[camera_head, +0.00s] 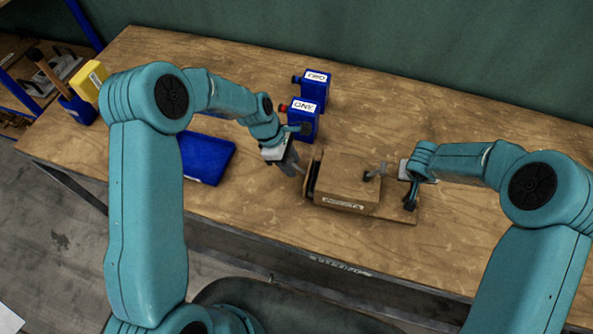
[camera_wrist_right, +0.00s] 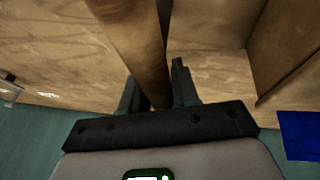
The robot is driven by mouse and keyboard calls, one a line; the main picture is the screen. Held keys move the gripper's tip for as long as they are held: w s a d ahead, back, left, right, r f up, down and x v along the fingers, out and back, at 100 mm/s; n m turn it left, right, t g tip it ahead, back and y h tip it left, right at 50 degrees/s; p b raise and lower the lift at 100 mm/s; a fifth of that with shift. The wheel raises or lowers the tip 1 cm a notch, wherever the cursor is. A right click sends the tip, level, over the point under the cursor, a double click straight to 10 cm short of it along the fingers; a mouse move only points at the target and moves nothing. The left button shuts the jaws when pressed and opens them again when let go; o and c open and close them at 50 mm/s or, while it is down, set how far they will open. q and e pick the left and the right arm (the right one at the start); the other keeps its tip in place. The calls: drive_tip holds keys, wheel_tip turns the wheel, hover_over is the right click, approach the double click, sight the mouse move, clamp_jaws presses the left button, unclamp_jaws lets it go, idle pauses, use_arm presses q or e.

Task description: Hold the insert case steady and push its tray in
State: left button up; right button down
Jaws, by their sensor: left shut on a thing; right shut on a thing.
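The insert case (camera_head: 347,182) is a wooden box with a white label on its front, on the table right of centre. At its left end the tray's upright front panel (camera_head: 307,172) stands a little apart from the box, with a dark gap between. My left gripper (camera_head: 294,164) is shut at that panel's left side; its grip on the tray is too small to see clearly.
Two blue labelled boxes (camera_head: 304,117) (camera_head: 314,88) stand behind the left gripper. A blue flat bin (camera_head: 207,157) lies left of the case. A yellow block (camera_head: 88,82) and a wooden-handled tool (camera_head: 47,72) are at the far left. The table's back right is clear.

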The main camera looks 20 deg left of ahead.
use_arm(q)
drive_tip(key=shift+w+d, duration=0.1)
drive_tip(key=shift+d, duration=0.75)
use_arm(e)
drive_tip(key=shift+a, duration=0.1)
use_arm(q)
drive_tip(key=o, duration=1.2)
drive_tip(key=shift+d, duration=0.1)
drive_tip(key=shift+o, duration=0.2)
use_arm(e)
drive_tip(key=c, duration=0.8)
unclamp_jaws()
use_arm(q)
drive_tip(key=v, duration=1.2)
use_arm(e)
drive_tip(key=shift+o, duration=0.2)
